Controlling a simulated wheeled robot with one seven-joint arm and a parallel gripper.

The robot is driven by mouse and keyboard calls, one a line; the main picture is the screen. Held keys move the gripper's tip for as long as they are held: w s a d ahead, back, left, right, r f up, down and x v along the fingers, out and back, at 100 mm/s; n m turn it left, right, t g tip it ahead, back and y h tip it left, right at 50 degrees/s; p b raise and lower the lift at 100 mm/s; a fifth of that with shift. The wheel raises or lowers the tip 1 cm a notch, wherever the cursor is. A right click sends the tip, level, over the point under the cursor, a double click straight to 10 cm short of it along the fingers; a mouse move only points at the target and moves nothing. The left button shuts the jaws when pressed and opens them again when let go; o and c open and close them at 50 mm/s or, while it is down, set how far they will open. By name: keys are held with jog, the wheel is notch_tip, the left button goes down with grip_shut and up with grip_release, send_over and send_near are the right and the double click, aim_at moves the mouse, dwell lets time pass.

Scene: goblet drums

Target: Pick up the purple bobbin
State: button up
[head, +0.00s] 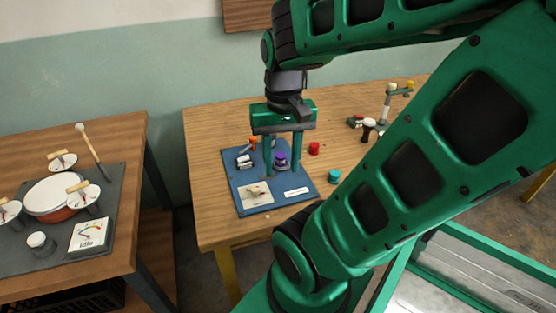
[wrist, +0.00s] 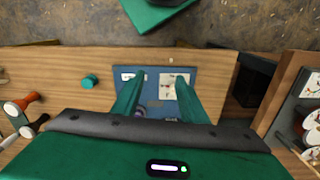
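The purple bobbin (head: 281,159) stands on a blue board (head: 238,188) on the middle wooden table. My gripper (head: 283,173) points down over the board and is open, with one finger on each side of the bobbin in the head view. In the wrist view, the bobbin (wrist: 141,110) shows beside the left finger, partly hidden by it and by the gripper body. My gripper (wrist: 159,79) holds nothing. I cannot tell how high the fingertips are above the board or whether they touch the bobbin.
The board also bears an orange-handled tool (head: 254,145), a white spool-like piece (head: 245,161) and cards. A red bobbin (head: 314,148) and a teal one (head: 334,176) stand right of it. A stand (head: 388,105) is farther right. A drum table (head: 110,135) is left, across a gap.

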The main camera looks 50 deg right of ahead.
jog(key=w+d+m, duration=0.6)
jog(key=w+d, duration=0.1)
jog(key=m, duration=0.8)
send_over(281, 155)
notch_tip(281, 155, down, 3)
jog(key=shift+w+f, duration=0.1)
jog(key=shift+f, duration=5.25)
jog(key=c, duration=0.9)
jog(key=shift+r, duration=0.1)
